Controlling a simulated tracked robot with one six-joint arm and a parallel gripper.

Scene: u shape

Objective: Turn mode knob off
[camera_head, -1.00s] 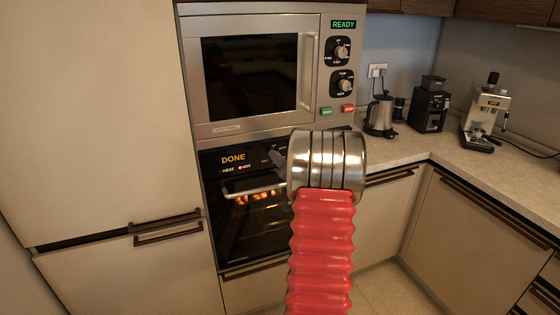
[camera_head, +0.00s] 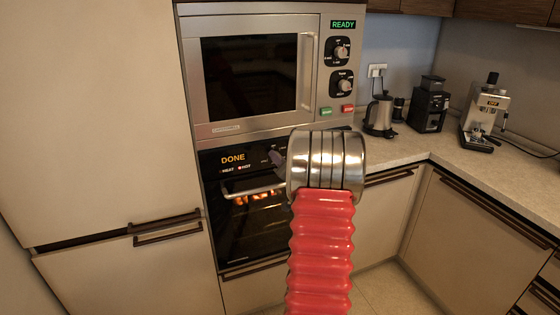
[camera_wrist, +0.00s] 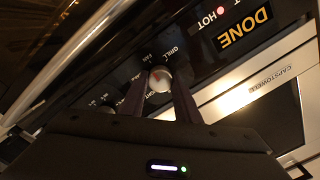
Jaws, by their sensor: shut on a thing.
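The lower oven (camera_head: 262,222) has a black front with an orange DONE display and a lit HOT lamp. In the wrist view, the round silver mode knob (camera_wrist: 160,79) sits on the black panel, with the word GRILL beside it. My gripper (camera_wrist: 160,90) has one finger on each side of this knob and is shut on it. The DONE display (camera_wrist: 244,26) shows upside down at the upper right there. In the head view, my gripper (camera_head: 279,158) is at the oven panel, and my wrist hides the panel's right part and the knob.
The oven door handle (camera_head: 255,190) sticks out just below the panel. A microwave (camera_head: 225,130) showing READY is above, with two knobs and two buttons. A kettle (camera_head: 380,116), a black grinder (camera_head: 430,105) and a coffee machine (camera_head: 484,115) stand on the right counter.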

